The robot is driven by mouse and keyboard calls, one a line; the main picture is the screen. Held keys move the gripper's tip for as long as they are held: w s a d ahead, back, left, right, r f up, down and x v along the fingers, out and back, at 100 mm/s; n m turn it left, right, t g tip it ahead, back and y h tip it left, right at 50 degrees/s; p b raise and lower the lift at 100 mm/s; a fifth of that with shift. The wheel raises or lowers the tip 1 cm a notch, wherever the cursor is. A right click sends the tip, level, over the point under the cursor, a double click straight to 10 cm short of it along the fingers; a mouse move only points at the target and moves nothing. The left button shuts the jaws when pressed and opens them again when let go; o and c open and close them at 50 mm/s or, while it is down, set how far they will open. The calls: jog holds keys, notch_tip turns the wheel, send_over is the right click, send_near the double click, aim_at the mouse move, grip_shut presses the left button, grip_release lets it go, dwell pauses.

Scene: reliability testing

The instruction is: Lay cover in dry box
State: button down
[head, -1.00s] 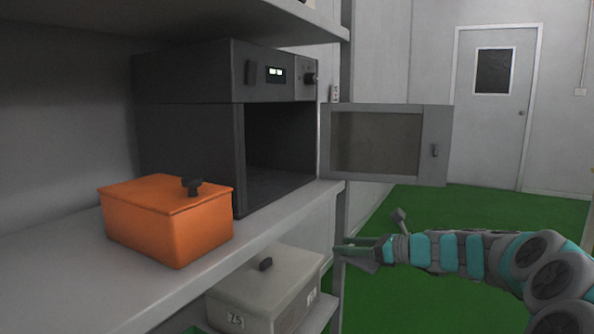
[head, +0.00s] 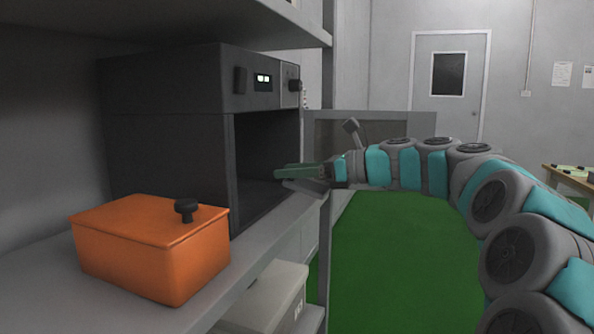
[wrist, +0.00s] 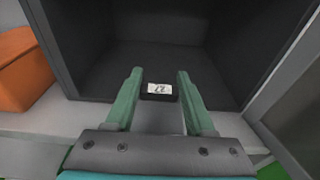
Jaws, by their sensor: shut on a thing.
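The dry box (head: 190,85) is a dark grey cabinet with a small lit display, standing on the shelf with its front open. Its windowed door (head: 385,122) is swung out to the right, partly hidden behind my arm. My gripper (head: 298,172) is at the opening, pointing inward. In the wrist view its green fingers (wrist: 158,78) are shut on a small dark piece with a white label (wrist: 159,91), which I take as the cover. The box's dark, bare inside floor lies ahead of it. The head view does not show the held piece clearly.
An orange lidded box (head: 150,245) with a black knob stands on the shelf left of the opening. A pale lidded bin (head: 268,295) sits on the lower shelf. An upper shelf (head: 230,20) overhangs. The green floor to the right is clear.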

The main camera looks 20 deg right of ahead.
jog(key=x, duration=0.3)
jog(key=shift+w+a+f, duration=0.1)
jog(key=shift+b+x, duration=1.3)
jog(key=shift+x, duration=1.25)
jog(key=shift+w+a+p, duration=0.2)
jog(key=shift+a+p, duration=0.15)
jog(key=shift+p, duration=0.15)
jog(key=shift+w+a, duration=0.2)
jog(key=shift+a, duration=0.1)
jog(key=shift+f+p+x, duration=0.15)
jog(key=shift+p+x, duration=0.25)
jog(key=shift+x, duration=0.55)
jog(key=shift+f+p+x, duration=0.15)
jog(key=shift+p+x, duration=0.25)
jog(key=shift+x, duration=1.4)
